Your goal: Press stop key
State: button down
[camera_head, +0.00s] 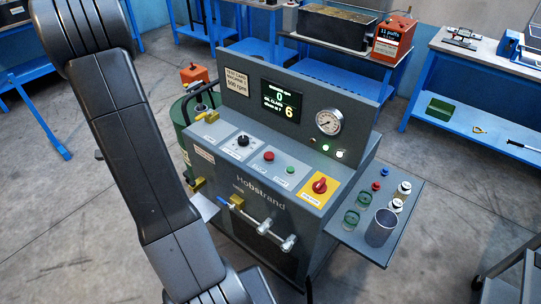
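The grey test machine (250,190) stands in the middle of the view. Its sloped panel carries a red round button (268,156), with a small label below it that looks like STOP. A green button (290,170) sits just to its right, and a black knob (243,141) to its left. A larger red rotary switch (319,185) sits on a yellow plate at the panel's right. My arm (130,150) runs down the left side and leaves at the bottom edge. My gripper is outside the view. Nothing covers the red button.
The machine's screen (281,102) shows 0 and 6, beside a round gauge (328,122). Valves and pipes (262,226) stick out in front. A side shelf (352,238) holds a grey cup (381,228) and small fittings. Blue benches stand behind.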

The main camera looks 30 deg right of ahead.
aim_at(269, 157)
jog(key=l+z, duration=0.1)
jog(key=z, duration=0.4)
jog(key=i+l+z, duration=0.1)
jog(key=z, duration=0.85)
jog(key=i+l, duration=0.05)
